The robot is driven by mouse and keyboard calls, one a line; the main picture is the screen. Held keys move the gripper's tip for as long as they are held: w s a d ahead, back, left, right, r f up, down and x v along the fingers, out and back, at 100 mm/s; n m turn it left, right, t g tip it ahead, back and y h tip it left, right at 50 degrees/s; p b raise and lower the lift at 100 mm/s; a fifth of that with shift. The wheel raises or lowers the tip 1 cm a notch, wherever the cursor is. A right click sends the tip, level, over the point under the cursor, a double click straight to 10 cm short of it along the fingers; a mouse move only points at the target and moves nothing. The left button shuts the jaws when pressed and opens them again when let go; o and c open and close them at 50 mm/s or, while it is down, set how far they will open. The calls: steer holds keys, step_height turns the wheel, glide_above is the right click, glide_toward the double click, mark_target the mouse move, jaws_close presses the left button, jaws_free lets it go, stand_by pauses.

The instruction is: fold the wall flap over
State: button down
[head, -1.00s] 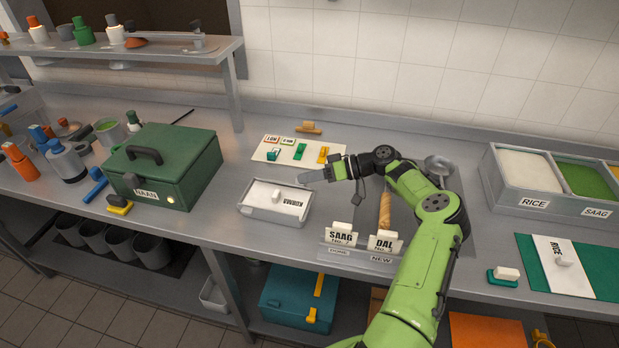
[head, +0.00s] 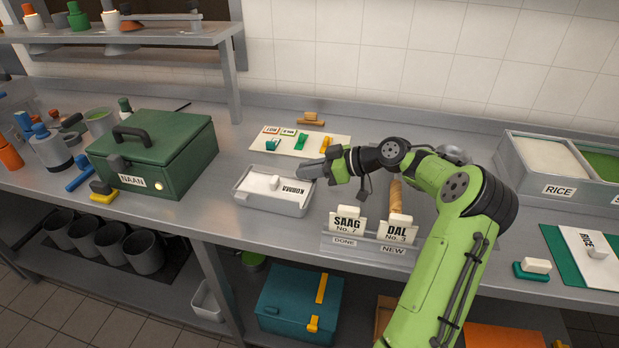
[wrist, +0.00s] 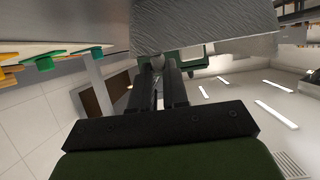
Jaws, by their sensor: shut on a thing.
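The foil container (head: 270,205) is a shallow grey tray on the counter, with a white lid card (head: 285,186) reading KORMA and a white knob on it. My gripper (head: 305,172) is at the container's far right corner, coming in from the right. In the upside-down wrist view, the crinkled grey wall flap (wrist: 205,25) fills the top. My gripper (wrist: 158,66) appears there with its dark fingers close together at the flap's edge, shut on it. The exact contact is small and partly hidden by the fingers.
A green NAAN box (head: 165,160) stands left of the container. A board (head: 340,146) with small tags lies behind it. SAAG (head: 347,218) and DAL (head: 397,228) cards stand at the front right. Bins labelled RICE (head: 558,190) are far right.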

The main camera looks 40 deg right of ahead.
stand_by(0.4)
steer(key=c, duration=1.1)
jaws_free()
step_height(320, 180, up, 10)
steer(key=p, duration=0.3)
